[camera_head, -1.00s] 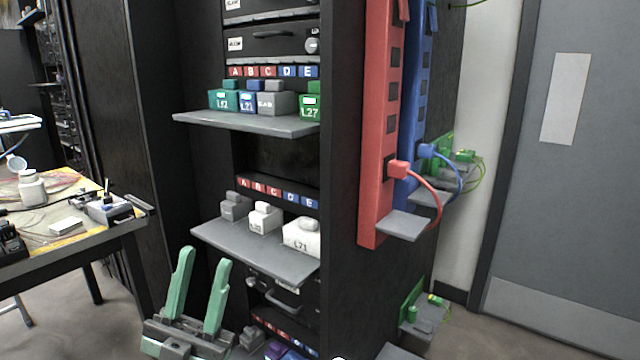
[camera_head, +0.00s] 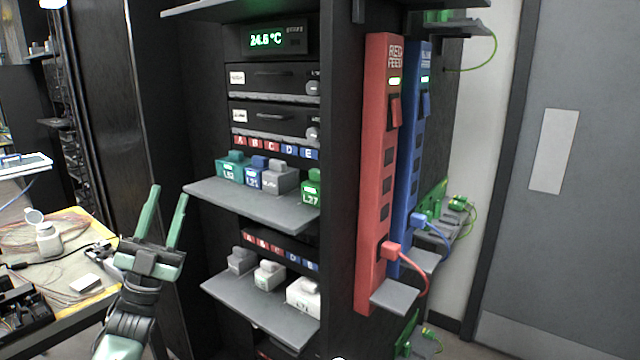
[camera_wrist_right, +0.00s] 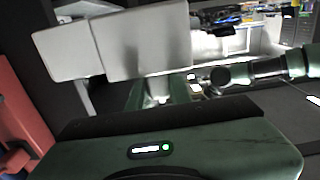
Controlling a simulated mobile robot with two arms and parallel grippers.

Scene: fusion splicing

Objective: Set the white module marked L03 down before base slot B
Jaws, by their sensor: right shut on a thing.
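A white block-shaped module (camera_wrist_right: 145,40) fills the top of the right wrist view; no marking on it can be read. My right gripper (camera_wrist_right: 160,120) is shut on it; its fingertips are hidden. It does not show in the head view. My left gripper (camera_head: 168,193) is open and empty, in front of the rack's left side. Lettered slot labels A to E show in the head view above the middle shelf (camera_head: 225,195) and the lower shelf (camera_head: 235,300). The lowest part of the rack is cut off by the frame, so which row is the base cannot be told.
The middle shelf holds teal, blue, grey and green modules (camera_head: 312,187). The lower shelf holds a grey module (camera_head: 240,260) and two white ones (camera_head: 268,275). Red (camera_head: 375,180) and blue (camera_head: 412,170) power strips stand right of the rack. A cluttered workbench (camera_head: 70,270) is at left.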

